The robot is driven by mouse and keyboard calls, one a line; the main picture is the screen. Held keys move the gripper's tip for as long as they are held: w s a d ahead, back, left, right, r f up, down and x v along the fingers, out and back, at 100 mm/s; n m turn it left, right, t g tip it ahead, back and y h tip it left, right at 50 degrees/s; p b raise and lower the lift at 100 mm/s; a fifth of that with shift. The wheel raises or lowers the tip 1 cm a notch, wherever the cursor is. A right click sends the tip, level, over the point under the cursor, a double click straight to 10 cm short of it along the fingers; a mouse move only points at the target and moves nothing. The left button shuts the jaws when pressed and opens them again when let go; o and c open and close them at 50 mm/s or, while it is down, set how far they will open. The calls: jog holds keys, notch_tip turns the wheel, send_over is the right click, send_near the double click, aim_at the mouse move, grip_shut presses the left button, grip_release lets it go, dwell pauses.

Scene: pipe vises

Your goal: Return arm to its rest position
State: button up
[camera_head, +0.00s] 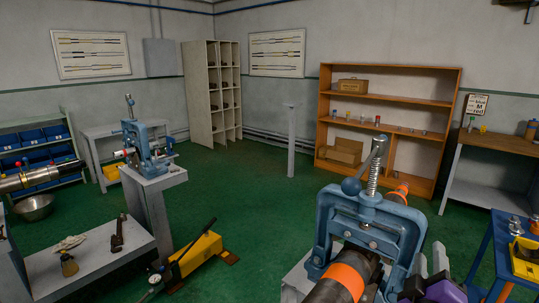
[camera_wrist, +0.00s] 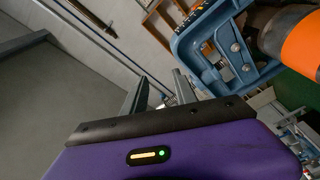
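A blue pipe vise (camera_head: 375,228) stands at the front right, with a screw and ball-ended handle on top. A dark pipe (camera_head: 330,290) with an orange band lies through it; the banded pipe (camera_wrist: 300,45) and vise frame (camera_wrist: 195,45) also show in the wrist view. My purple gripper (camera_head: 443,288) is at the bottom right of the head view, just right of the vise and partly cut off. In the wrist view its two grey fingers (camera_wrist: 160,92) stand apart with nothing seen between them. The fingers look close to the vise frame; I cannot tell whether they touch it.
A blue table (camera_head: 490,262) with a yellow item is close at right. A second vise (camera_head: 148,148) on a pedestal, a grey bench (camera_head: 95,262) with tools and a yellow pump (camera_head: 197,254) are at left. Green floor is clear in the middle.

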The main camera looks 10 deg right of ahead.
jog(key=s+a+f+n+t+y, duration=0.2)
jog(key=s+a+f+n+y, duration=0.1)
jog(key=s+a+f+y, duration=0.95)
jog(key=s+a+m, duration=0.3)
jog(key=s+a, duration=0.1)
jog(key=s, duration=0.6)
jog(key=s+a+f+m+g, duration=0.1)
jog(key=s+a+m, duration=0.2)
jog(key=s, duration=0.8)
jog(key=shift+s+a, duration=0.15)
jog(key=shift+a, duration=0.9)
